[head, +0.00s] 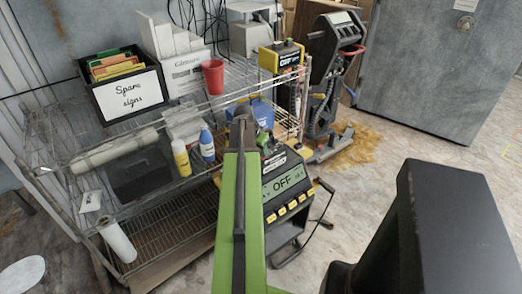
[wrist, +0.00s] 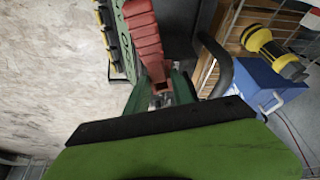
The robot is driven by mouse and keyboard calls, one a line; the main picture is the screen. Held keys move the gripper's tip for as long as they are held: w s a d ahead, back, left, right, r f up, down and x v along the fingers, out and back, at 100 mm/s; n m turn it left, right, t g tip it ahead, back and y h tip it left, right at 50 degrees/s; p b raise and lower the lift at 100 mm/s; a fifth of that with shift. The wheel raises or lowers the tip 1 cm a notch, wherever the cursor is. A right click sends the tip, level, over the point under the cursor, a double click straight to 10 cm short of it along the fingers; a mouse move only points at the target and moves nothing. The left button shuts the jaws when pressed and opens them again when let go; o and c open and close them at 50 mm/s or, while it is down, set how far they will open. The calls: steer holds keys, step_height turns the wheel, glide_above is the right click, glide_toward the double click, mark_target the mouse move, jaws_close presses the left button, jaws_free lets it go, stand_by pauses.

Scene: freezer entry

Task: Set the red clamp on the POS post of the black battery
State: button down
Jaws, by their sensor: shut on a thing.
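In the wrist view the red clamp (wrist: 146,38) is between the green fingers of my gripper (wrist: 160,98), which is shut on it. The clamp reaches away from the fingers toward the top of the picture, beside a panel with yellow buttons. In the head view my green arm hides the clamp, and my gripper (head: 243,128) is at the arm's far end, by the wire rack. I cannot make out the black battery or its POS post in either view.
A charger (head: 288,190) whose display reads OFF stands just right of my arm. A wire rack (head: 75,170) holds bottles, a red cup (head: 213,76) and a box of signs (head: 122,95). A blue box (wrist: 262,85) is right of my gripper. Open floor lies at right.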

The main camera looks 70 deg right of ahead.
steer(key=shift+f+b, duration=0.7)
steer(key=shift+f, duration=0.15)
steer(key=c, duration=1)
jaws_free()
steer(key=shift+r, duration=0.15)
steer(key=p+v, duration=1.6)
steer(key=v, duration=0.1)
steer(key=shift+w+r, duration=0.1)
steer(key=shift+r, duration=0.05)
